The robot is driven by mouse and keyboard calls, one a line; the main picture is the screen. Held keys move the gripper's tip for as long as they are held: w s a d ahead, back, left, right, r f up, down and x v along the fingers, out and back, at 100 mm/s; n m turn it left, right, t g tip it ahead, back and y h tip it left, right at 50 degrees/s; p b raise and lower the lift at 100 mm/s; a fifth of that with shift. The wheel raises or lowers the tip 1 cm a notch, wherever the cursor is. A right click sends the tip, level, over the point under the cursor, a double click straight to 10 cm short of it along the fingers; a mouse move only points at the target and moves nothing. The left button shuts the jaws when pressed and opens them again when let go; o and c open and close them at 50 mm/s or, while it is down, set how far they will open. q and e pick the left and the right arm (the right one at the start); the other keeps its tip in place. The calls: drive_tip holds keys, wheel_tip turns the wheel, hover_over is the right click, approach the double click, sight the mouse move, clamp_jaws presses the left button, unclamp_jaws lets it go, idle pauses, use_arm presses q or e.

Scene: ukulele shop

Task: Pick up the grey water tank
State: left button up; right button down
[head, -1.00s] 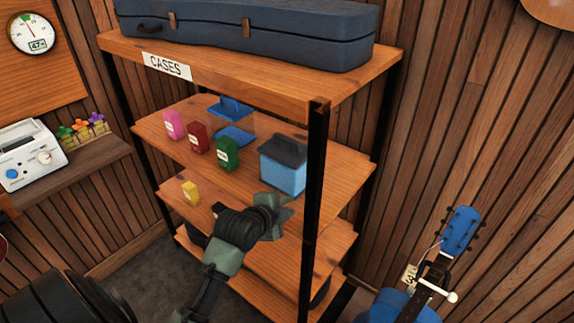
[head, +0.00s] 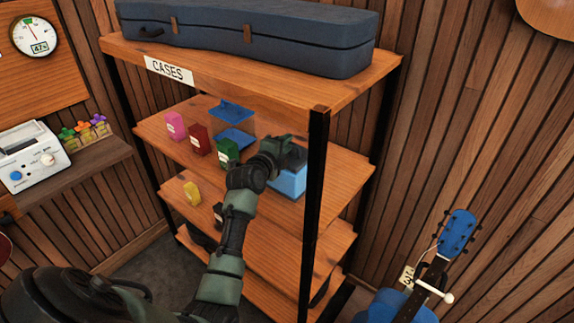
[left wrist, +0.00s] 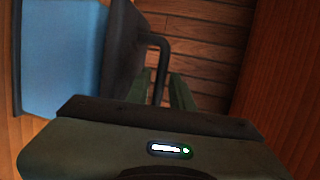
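The grey water tank (head: 288,182) has a dark grey lid with a handle and a see-through body full of blue water. It stands at the right end of the middle shelf (head: 335,192). In the head view my left gripper (head: 289,155) is over its lid and hides much of it. In the left wrist view the tank's blue side (left wrist: 60,55), its lid (left wrist: 124,45) and the dark handle (left wrist: 160,65) are close, with the handle beside the green fingers (left wrist: 179,92). Whether the fingers grip it is unclear. My right gripper is not in view.
A blue-lidded tank (head: 235,135) stands behind, with pink (head: 176,125), red (head: 199,140) and green (head: 227,152) boxes to the left. A yellow box (head: 192,193) sits lower. A black post (head: 315,210) and the top shelf (head: 285,92) border the space. A blue ukulele (head: 440,270) is at right.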

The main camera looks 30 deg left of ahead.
use_arm(q)
drive_tip(key=shift+x, duration=0.9)
clamp_jaws()
idle(0.7)
drive_tip(key=shift+r, duration=0.25)
drive_tip(key=shift+a+f, duration=0.1)
